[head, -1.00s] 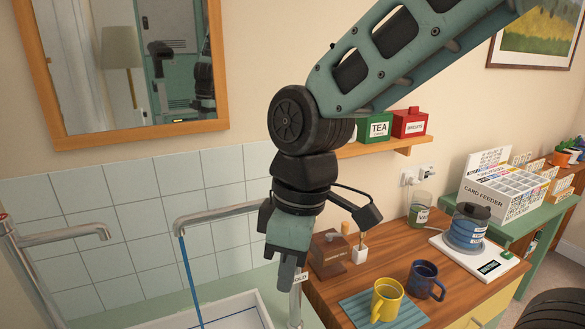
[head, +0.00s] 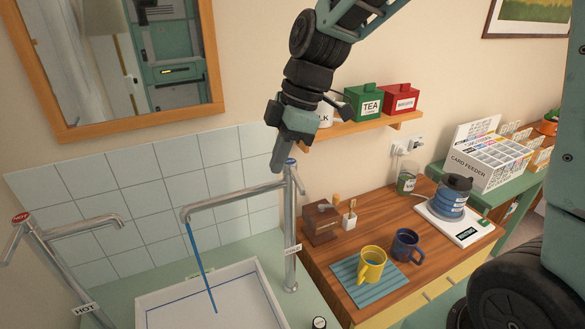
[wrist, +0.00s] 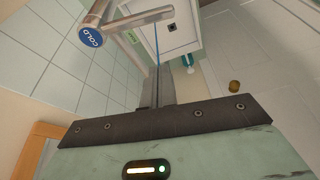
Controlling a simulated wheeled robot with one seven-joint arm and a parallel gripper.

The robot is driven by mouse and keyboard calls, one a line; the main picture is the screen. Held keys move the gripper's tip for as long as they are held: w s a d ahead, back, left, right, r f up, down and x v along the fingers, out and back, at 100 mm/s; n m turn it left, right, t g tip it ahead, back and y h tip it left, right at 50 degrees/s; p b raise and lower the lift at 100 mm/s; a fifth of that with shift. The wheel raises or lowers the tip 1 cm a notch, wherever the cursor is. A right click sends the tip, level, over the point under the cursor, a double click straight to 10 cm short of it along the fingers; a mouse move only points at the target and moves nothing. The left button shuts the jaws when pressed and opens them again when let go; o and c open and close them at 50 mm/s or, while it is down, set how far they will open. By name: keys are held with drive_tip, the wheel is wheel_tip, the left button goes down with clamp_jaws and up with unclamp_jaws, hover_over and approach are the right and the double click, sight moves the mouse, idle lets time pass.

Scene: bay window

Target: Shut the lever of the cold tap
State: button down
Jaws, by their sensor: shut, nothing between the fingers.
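The cold tap (head: 290,235) is a tall silver post at the sink's right side, with a blue cap on top. A short silver lever (head: 298,180) slants down to the right from its head. Its spout (head: 235,201) reaches left, and a blue stream (head: 201,265) runs from it into the basin. My gripper (head: 276,169) is shut and empty, pointing down just left of the tap's head; I cannot tell whether it touches. In the wrist view the blue COLD cap (wrist: 91,37) is up and left of my fingers (wrist: 165,88); the lever is not clearly seen there.
The hot tap (head: 62,265), with a red cap, stands at the left. The white sink (head: 150,300) lies below. A wooden counter (head: 330,258) at the right holds a yellow mug (head: 371,266) and a blue mug (head: 405,245). A shelf (head: 350,129) with canisters is behind.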

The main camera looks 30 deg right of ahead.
sight(297, 183)
drive_tip(key=shift+s+d+f+p, duration=0.1)
drive_tip(key=shift+d+f+p, duration=0.35)
drive_tip(key=shift+f, duration=0.25)
drive_tip(key=shift+s+d+f+p, duration=0.1)
drive_tip(key=shift+d+f+p, duration=0.35)
drive_tip(key=shift+f, duration=0.3)
drive_tip(key=shift+s+d+f+p, duration=0.1)
drive_tip(key=shift+d+f+p, duration=0.2)
drive_tip(key=shift+f+p, duration=0.35)
drive_tip(key=shift+d+f+n+b, duration=0.25)
drive_tip(key=shift+d+n+b, duration=0.15)
drive_tip(key=shift+b, duration=0.45)
drive_tip(key=shift+s+d+r+n+g+b, duration=0.1)
drive_tip(key=shift+d+n+g+b, duration=0.25)
drive_tip(key=shift+n, duration=0.35)
drive_tip(key=shift+r, duration=0.1)
